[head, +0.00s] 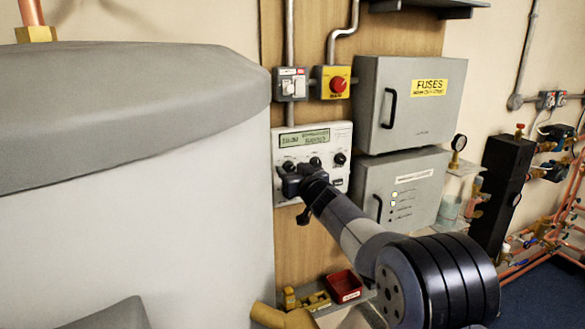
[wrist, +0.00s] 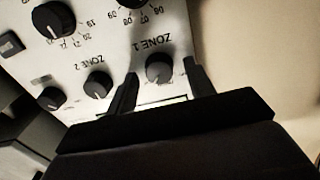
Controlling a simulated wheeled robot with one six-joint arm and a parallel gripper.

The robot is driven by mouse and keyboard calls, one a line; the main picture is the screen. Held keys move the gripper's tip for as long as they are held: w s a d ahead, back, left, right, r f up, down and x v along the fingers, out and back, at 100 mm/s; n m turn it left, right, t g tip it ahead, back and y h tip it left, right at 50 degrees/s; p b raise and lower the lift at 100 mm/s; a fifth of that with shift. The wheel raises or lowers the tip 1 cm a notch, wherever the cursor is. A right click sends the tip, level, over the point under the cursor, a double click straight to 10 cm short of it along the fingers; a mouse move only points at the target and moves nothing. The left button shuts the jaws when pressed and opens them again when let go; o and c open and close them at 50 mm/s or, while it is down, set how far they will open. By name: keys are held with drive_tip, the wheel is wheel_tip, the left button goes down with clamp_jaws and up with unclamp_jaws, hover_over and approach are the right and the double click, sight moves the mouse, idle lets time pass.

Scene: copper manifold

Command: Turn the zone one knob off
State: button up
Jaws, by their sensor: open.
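The white control panel (head: 341,137) with its display hangs on the wood board in the head view. The zone one knob (wrist: 158,68) is a dark round knob under the upside-down label "ZONE 1" in the wrist view. My gripper (wrist: 161,64) is open, with one finger on each side of this knob. I cannot tell whether the fingers touch it. In the head view my gripper (head: 291,183) is at the lower left of the panel and hides that part. The zone 2 knob (wrist: 97,84) is just left of the left finger in the wrist view.
A yellow box with a red knob (head: 338,84) and a grey switch (head: 291,84) sit above the panel. Grey fuse cabinets (head: 424,127) stand close on the right. A large grey tank (head: 140,200) is close on the left. A red tray (head: 344,286) lies below.

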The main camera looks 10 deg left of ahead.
drive_tip(key=shift+c, duration=0.3)
drive_tip(key=c, duration=0.9)
drive_tip(key=shift+n, duration=0.3)
drive_tip(key=n, duration=0.3)
drive_tip(key=shift+b, duration=0.4)
drive_tip(key=n+b, duration=0.1)
drive_tip(key=n, duration=0.4)
drive_tip(key=shift+a+f, duration=0.1)
drive_tip(key=n+b, duration=0.1)
drive_tip(key=n, duration=0.3)
drive_tip(key=shift+n, duration=0.3)
drive_tip(key=n+b, duration=0.1)
drive_tip(key=n, duration=0.3)
drive_tip(key=shift+f+n+b, duration=0.1)
drive_tip(key=shift+n+b, duration=0.2)
